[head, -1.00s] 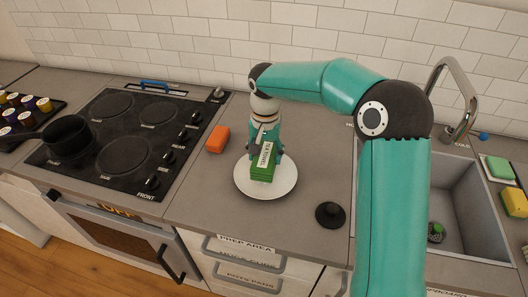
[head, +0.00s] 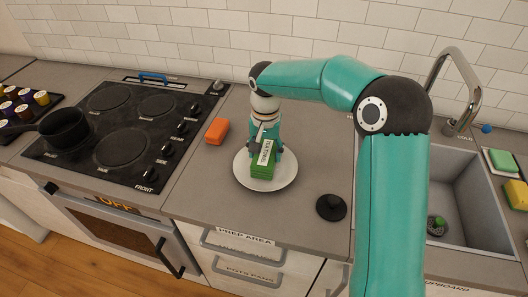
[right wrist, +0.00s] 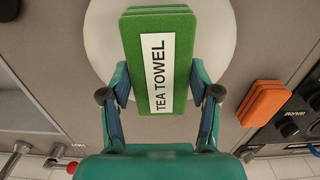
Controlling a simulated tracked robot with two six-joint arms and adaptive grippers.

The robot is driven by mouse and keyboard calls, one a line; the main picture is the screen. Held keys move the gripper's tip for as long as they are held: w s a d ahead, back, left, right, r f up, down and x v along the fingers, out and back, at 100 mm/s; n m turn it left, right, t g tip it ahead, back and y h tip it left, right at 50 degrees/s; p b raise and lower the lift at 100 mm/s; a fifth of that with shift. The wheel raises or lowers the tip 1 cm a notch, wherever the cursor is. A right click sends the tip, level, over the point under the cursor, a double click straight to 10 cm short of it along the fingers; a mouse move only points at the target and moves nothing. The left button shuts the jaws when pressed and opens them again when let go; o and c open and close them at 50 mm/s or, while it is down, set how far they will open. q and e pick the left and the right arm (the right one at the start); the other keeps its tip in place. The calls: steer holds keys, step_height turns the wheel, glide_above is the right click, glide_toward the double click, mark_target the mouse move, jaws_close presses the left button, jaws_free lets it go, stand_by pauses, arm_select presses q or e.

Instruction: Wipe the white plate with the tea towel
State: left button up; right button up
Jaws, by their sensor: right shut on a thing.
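The white plate (head: 287,176) lies on the counter between the stove and the sink. The green tea towel (head: 263,168), a folded block with a white label reading TEA TOWEL, is over the plate. In the right wrist view the tea towel (right wrist: 186,60) sits between the fingers, with the plate (right wrist: 102,40) behind it. My right gripper (head: 265,150) points down and is shut on the tea towel. Whether the towel touches the plate is hard to tell. My left gripper is not in view.
An orange block (head: 216,131) lies left of the plate, beside the stove (head: 120,150). A black round lid-like thing (head: 331,207) is at the right. The sink (head: 455,200) is farther right, with a green and a yellow sponge (head: 516,195) beyond. Counter in front of the plate is clear.

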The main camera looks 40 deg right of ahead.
steer(key=shift+f+b, duration=0.35)
steer(key=shift+f, duration=0.15)
steer(key=shift+s+d, duration=0.4)
steer(key=shift+s, duration=0.05)
steer(key=shift+w+a, duration=0.1)
steer(key=shift+a, duration=0.05)
stand_by(0.3)
steer(key=shift+w+a+r+p, duration=0.1)
steer(key=shift+w+a+p, duration=0.2)
steer(key=shift+w+a, duration=0.4)
steer(key=shift+d, duration=0.1)
